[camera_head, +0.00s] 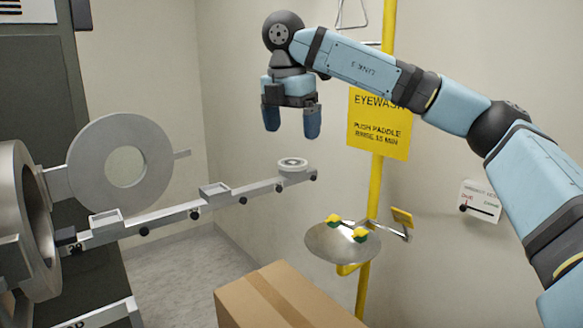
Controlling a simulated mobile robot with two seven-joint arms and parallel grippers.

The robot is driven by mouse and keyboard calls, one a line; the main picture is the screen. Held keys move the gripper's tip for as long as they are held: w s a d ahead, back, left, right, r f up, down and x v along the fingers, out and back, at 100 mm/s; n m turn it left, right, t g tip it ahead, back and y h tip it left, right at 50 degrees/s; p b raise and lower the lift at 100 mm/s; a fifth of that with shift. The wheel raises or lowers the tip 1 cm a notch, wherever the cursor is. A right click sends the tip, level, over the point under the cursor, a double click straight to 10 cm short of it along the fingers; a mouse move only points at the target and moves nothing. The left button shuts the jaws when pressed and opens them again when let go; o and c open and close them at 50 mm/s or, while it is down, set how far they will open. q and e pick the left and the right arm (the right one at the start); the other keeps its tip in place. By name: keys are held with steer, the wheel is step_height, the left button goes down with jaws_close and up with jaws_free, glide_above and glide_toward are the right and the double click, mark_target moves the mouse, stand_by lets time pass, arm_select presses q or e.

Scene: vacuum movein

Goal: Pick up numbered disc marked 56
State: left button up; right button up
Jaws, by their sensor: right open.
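A small round grey disc (293,163) lies flat at the far right end of a long metal rail (170,211). Its marking is too small to read, so I cannot tell whether it is 56. My right gripper (291,124) points downward above the disc, with its two blue fingers apart and nothing between them. A clear gap shows between the fingertips and the disc. My left gripper is not in view.
A round metal chamber (18,195) with an open ring-shaped door (122,163) stands at left. An eyewash basin (342,243) on a yellow pole (364,290) stands right of the rail. A cardboard box (280,300) is below. The space around the disc looks clear.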

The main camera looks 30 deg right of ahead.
mark_target(293, 162)
steer(key=shift+d+f, duration=0.15)
steer(key=shift+f, duration=0.7)
steer(key=shift+s+f+p, duration=0.1)
steer(key=shift+f+p, duration=0.35)
steer(key=f, duration=0.1)
steer(key=f+p, duration=0.1)
steer(key=f, duration=0.1)
steer(key=shift+w+f, duration=0.25)
steer(key=shift+f, duration=0.15)
steer(key=shift+d+f, duration=0.15)
steer(key=shift+f, duration=0.2)
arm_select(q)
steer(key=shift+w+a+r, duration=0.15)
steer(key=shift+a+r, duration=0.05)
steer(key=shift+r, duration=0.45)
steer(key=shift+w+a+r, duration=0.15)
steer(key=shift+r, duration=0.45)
arm_select(e)
steer(key=shift+s, duration=0.1)
steer(key=shift+c, duration=0.4)
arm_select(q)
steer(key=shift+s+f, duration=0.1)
arm_select(e)
steer(key=c, duration=1)
